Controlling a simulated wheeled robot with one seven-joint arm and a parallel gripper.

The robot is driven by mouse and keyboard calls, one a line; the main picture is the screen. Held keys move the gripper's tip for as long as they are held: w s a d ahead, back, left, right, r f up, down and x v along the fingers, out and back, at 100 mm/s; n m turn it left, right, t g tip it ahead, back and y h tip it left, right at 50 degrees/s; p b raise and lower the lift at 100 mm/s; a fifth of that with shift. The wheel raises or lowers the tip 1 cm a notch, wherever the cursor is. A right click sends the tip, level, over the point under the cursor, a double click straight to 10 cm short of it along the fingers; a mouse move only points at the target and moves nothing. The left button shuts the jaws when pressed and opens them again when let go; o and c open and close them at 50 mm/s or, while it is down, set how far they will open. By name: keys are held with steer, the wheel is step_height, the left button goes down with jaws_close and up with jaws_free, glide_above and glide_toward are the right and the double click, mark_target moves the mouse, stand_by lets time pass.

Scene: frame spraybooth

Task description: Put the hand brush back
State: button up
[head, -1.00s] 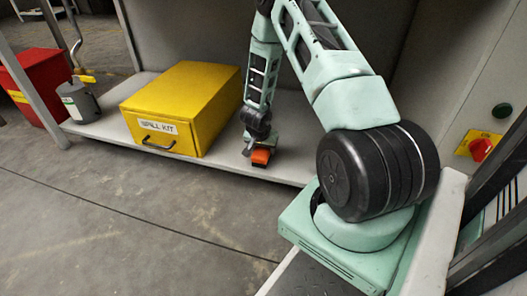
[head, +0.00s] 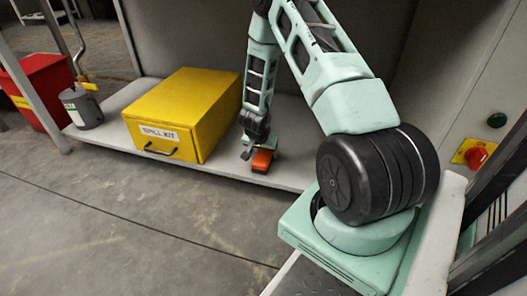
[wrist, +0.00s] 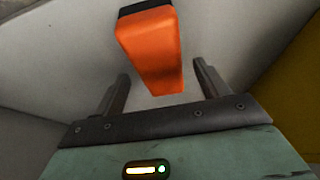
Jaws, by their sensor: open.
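An orange block with a dark end, which I take to be the hand brush (head: 262,161), lies on the grey shelf to the right of the yellow box. In the wrist view the hand brush (wrist: 152,50) is large, its orange body running down between the fingers and its dark end at the top edge. My gripper (head: 250,149) is low over the shelf, right at the brush. In the wrist view my gripper (wrist: 160,69) is open, with a gap on each side of the brush. Whether a finger touches it, I cannot tell.
A yellow spill kit box (head: 182,108) stands on the shelf (head: 110,134) left of my gripper. A grey can (head: 82,108) and a red bin (head: 38,92) are further left. A red switch (head: 475,157) is on the right panel. The floor in front is clear.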

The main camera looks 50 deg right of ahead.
steer(key=p+v, duration=0.2)
steer(key=v, duration=0.3)
steer(key=shift+r+p, duration=0.1)
steer(key=shift+p, duration=0.2)
